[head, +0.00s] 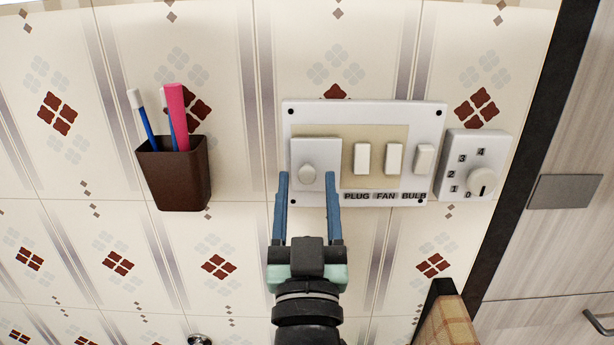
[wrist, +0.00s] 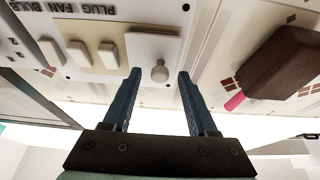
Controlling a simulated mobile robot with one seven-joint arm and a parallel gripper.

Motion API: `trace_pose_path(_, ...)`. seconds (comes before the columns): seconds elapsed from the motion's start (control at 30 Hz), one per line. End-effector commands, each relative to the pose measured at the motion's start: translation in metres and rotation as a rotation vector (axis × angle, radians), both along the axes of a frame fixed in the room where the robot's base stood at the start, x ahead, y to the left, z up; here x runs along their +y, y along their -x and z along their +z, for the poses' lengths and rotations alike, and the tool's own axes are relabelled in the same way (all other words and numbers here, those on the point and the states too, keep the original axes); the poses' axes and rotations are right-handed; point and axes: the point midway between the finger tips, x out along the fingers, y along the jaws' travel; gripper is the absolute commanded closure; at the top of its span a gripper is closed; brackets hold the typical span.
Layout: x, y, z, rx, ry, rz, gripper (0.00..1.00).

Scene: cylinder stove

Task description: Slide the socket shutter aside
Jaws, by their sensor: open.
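The socket shutter (head: 316,154) is a white square plate with a round knob (head: 307,174) at the left end of the white switch panel (head: 365,110). In the wrist view the shutter (wrist: 140,47) and its knob (wrist: 159,71) show just beyond the fingers. My gripper (head: 307,176) is open, with one blue finger on each side of the knob in the head view. In the wrist view my gripper (wrist: 158,73) has the knob between its fingertips, with a gap on both sides. I cannot tell the depth between fingertips and knob exactly. The socket behind the shutter is hidden.
Switches labelled plug (head: 362,159), fan (head: 394,159) and bulb (head: 424,159) sit right of the shutter. A dial (head: 482,182) is further right. A brown holder (head: 181,178) with brushes hangs on the tiled wall at left. The wall between holder and panel is clear.

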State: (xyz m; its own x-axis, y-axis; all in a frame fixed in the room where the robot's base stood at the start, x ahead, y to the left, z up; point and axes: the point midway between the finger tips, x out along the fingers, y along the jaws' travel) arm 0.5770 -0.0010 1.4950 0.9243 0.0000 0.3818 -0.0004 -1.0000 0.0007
Motion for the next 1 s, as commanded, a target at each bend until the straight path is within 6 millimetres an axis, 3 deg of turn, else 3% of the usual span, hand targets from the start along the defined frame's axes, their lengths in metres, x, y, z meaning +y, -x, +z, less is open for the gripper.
trace_pose_path(0.3,0.0000,-0.0021,0.0005,-0.001,0.000,0.000,0.42)
trace_pose_path(0.63,0.0001,-0.0018,0.0005,-0.001,-0.001,0.000,1.00)
trace_pose_path(1.0,0.0001,-0.0017,0.0005,0.000,-0.001,0.000,1.00)
